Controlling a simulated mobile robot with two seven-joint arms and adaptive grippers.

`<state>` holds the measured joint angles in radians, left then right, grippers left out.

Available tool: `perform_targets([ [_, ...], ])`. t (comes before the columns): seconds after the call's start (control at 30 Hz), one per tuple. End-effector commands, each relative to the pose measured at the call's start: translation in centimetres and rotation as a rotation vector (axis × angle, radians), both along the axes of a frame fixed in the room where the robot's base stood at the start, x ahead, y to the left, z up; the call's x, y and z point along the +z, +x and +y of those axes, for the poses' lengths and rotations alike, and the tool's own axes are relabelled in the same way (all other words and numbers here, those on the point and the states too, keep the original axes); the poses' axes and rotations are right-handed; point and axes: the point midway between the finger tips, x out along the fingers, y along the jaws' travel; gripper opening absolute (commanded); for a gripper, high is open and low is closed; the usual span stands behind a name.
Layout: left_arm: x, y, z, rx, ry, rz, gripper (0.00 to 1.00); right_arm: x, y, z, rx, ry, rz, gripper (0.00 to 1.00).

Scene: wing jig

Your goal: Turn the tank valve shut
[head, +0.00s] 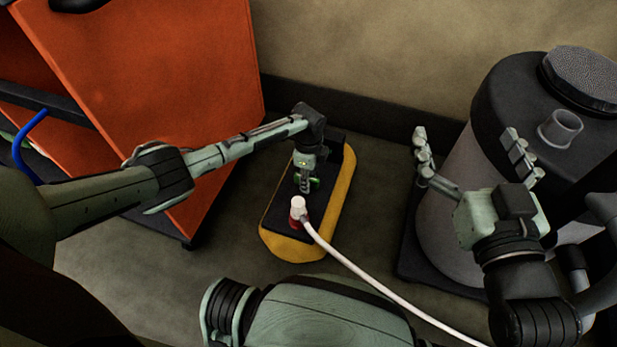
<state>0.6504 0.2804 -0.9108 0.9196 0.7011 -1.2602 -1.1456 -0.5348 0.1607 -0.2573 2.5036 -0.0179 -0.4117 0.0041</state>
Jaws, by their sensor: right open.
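The tank (338,205) is a long yellow body with a dark top, standing on the floor in the middle of the head view. A small green part, which looks like the valve handle (316,183), shows on its top. My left gripper (305,187) points down right at the green part and hides much of it. I cannot tell whether its fingers are closed on it. My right gripper (465,133) is open and empty, with its fingers spread, well to the right of the tank and in front of the grey drum.
A white hose (372,283) runs from a white and red fitting (298,212) on the tank toward the lower right. An orange cabinet (150,80) stands at left. A grey drum (446,225) with a black lid stands at right. Bare floor lies around the tank.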

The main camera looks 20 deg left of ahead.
Motion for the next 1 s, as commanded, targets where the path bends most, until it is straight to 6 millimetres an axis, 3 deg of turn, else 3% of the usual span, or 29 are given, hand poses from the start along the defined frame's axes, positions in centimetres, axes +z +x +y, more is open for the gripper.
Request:
perform_targets([
  [0.27, 0.7, 0.1, 0.0, 0.000, -0.001, -0.004, 0.34, -0.2, -0.1, 0.1, 0.002, 0.000, 0.004, 1.00],
  [0.7, 9.3, 0.1, 0.1, -0.001, 0.000, -0.005, 0.34, -0.1, 0.0, 0.0, 0.001, 0.001, 0.001, 1.00],
  [1.0, 12.0, 0.0, 0.0, 0.001, 0.000, 0.000, 0.34, -0.1, 0.0, 0.0, 0.001, 0.001, 0.001, 1.00],
])
